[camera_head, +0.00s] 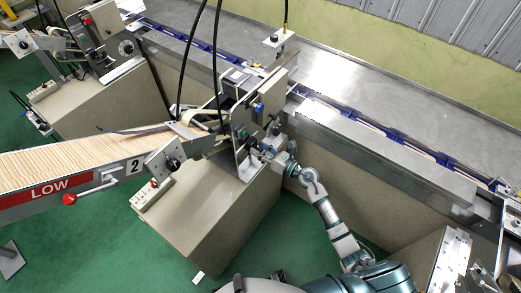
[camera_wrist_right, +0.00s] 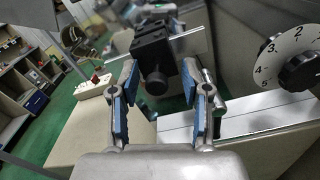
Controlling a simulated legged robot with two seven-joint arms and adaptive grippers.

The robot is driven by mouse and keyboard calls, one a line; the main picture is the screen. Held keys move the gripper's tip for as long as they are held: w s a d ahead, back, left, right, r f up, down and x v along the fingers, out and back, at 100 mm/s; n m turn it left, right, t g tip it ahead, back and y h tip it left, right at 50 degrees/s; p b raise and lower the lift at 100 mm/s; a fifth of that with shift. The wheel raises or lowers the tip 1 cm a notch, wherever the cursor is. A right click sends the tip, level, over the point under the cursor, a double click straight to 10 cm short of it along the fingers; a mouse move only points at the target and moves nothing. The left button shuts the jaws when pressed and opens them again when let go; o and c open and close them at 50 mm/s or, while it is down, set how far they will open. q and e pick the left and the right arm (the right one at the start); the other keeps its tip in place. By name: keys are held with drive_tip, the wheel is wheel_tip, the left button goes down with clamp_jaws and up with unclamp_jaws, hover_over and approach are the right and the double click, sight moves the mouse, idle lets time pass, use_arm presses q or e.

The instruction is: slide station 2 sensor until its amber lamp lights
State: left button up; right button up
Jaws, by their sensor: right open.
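Station 2, marked by a "2" plate (camera_head: 134,166), stands in the middle of the head view. My right gripper (camera_head: 266,149) is at the right side of its metal side plate. In the right wrist view my right gripper (camera_wrist_right: 160,95) is open, with its blue-padded fingers on either side of a black block with a round black knob (camera_wrist_right: 153,50), which looks like the sensor on a thin metal rod. The block lies between and just beyond the fingers; I cannot tell whether they touch it. No lit amber lamp can be made out. My left gripper is out of view.
A numbered dial (camera_wrist_right: 296,52) with a black knob is close on the right in the wrist view. A conveyor with blue carriers (camera_head: 345,105) runs behind. Green floor (camera_head: 85,230) is open at lower left.

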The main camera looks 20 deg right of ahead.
drive_tip(key=v, duration=1.2)
drive_tip(key=shift+d+f, duration=0.1)
drive_tip(key=s+d+f+m+h, duration=0.1)
drive_tip(key=d+f+m+h, duration=0.2)
drive_tip(key=f+m, duration=0.6)
drive_tip(key=d+f+m+h, duration=0.25)
drive_tip(key=f+m, duration=0.35)
drive_tip(key=f, duration=0.5)
drive_tip(key=s+f+m+g+h, duration=0.2)
drive_tip(key=s+f+m, duration=0.3)
drive_tip(key=f, duration=0.4)
drive_tip(key=s+f+m+g+h, duration=0.1)
drive_tip(key=s+f+m+h, duration=0.3)
drive_tip(key=f, duration=0.5)
drive_tip(key=s+a+f+m+g, duration=0.1)
drive_tip(key=s+f+m+g, duration=0.2)
drive_tip(key=s+f, duration=0.3)
drive_tip(key=s+a+f+m+g, duration=0.2)
drive_tip(key=s+f+m+g, duration=0.2)
drive_tip(key=s, duration=1.3)
drive_tip(key=s+a+f+m+g, duration=0.2)
drive_tip(key=s+f+m, duration=0.4)
drive_tip(key=s, duration=0.6)
wheel_tip(320, 180, down, 2)
drive_tip(key=shift+s+a+f+m+g, duration=0.2)
drive_tip(key=shift+m+g, duration=0.1)
drive_tip(key=shift+g, duration=0.4)
